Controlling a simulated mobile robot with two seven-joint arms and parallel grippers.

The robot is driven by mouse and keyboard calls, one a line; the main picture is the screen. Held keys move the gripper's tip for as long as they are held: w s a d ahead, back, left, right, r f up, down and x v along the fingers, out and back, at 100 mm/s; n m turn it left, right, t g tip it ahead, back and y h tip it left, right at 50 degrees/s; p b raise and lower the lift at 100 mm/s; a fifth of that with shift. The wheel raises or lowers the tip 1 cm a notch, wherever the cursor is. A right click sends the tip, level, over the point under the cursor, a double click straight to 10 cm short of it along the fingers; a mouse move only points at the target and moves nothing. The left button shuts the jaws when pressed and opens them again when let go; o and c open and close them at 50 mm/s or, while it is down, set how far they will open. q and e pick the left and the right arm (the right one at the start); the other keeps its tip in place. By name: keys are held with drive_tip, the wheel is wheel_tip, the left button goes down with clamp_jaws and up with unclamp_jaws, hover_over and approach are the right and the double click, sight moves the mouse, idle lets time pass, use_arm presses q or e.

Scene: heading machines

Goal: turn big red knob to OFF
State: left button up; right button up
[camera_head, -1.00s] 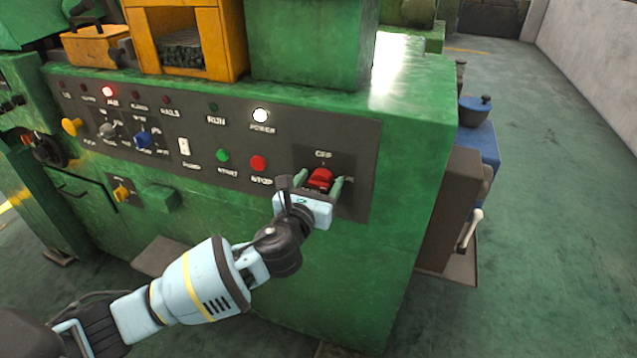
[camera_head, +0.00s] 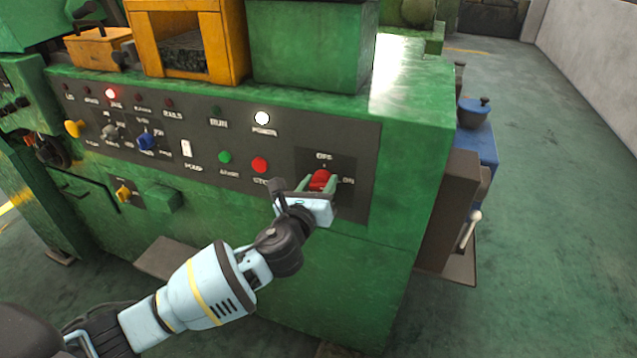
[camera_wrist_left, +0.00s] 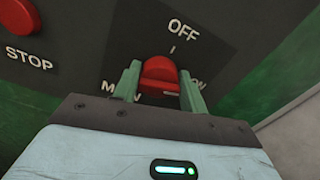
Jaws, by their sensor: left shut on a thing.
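The big red knob (camera_head: 320,180) is at the right end of the dark control panel, with OFF printed above it and ON to its right. My left gripper (camera_head: 318,186) is shut on the knob, one green finger on each side. In the left wrist view the red knob (camera_wrist_left: 160,76) sits between the fingers (camera_wrist_left: 160,88), below the OFF label. A small pale mark shows on the knob's lower part in that view. The label at lower left is partly hidden by a finger. My right gripper is out of view.
A red STOP button (camera_head: 260,165) and a green button (camera_head: 225,157) lie left of the knob. The white POWER lamp (camera_head: 262,118) is lit above. A dark box (camera_head: 447,210) with a lever (camera_head: 470,228) stands at the machine's right side. Open floor lies further right.

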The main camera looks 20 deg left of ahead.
use_arm(q)
drive_tip(key=shift+n, duration=0.9)
drive_tip(key=n+p, duration=0.1)
drive_tip(key=n, duration=0.1)
drive_tip(key=shift+n, duration=0.4)
drive_tip(key=n, duration=0.2)
drive_tip(key=shift+a+f+n, duration=0.1)
drive_tip(key=shift+n, duration=0.3)
drive_tip(key=n, duration=0.4)
drive_tip(key=shift+f, duration=0.1)
drive_tip(key=shift+f+n+p, duration=0.1)
drive_tip(key=shift+n+p, duration=0.25)
drive_tip(key=shift+n, duration=1.55)
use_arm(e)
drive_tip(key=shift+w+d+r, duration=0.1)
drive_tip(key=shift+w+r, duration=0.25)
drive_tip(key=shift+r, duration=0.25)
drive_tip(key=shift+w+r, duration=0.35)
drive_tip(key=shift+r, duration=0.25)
use_arm(q)
drive_tip(key=o, duration=1)
drive_tip(key=shift+c, duration=0.2)
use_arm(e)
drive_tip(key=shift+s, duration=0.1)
